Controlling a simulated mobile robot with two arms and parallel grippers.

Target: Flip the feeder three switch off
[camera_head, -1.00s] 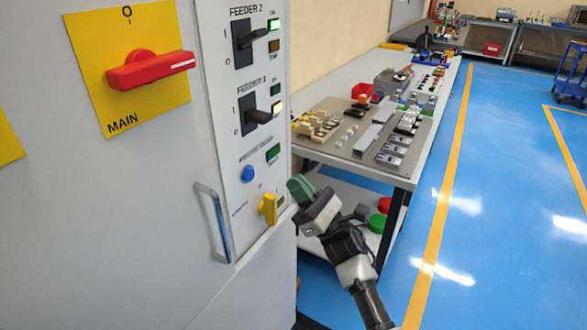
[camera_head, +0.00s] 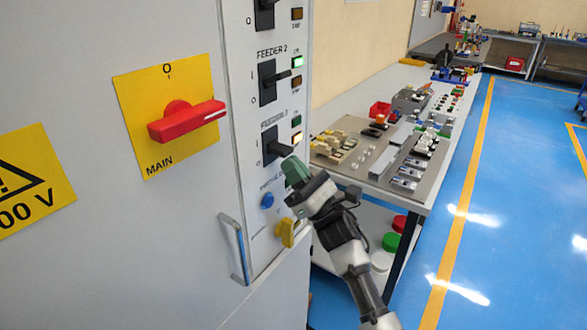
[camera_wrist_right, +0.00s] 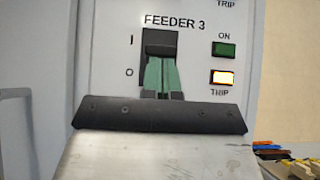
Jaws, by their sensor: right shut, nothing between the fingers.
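The feeder three switch (camera_head: 277,147) is a black lever in a dark slot on the cabinet's narrow panel. Its lever slants slightly downward in the head view. In the right wrist view, the switch (camera_wrist_right: 160,42) shows its dark upper part, and the green fingers cover the lower slot. My right gripper (camera_head: 293,170) is shut and empty, with its green fingertips just below and in front of the lever. I cannot tell whether they touch it. The feeder three ON lamp (camera_wrist_right: 224,49) is dark green and the TRIP lamp (camera_wrist_right: 222,77) is lit. My left gripper is out of view.
The feeder two switch (camera_head: 272,80) sits above, its green lamp lit. A blue button (camera_head: 267,200), a yellow knob (camera_head: 286,232) and a metal door handle (camera_head: 234,250) are below. A red main switch (camera_head: 185,120) is at left. A workbench (camera_head: 425,200) with parts stands right.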

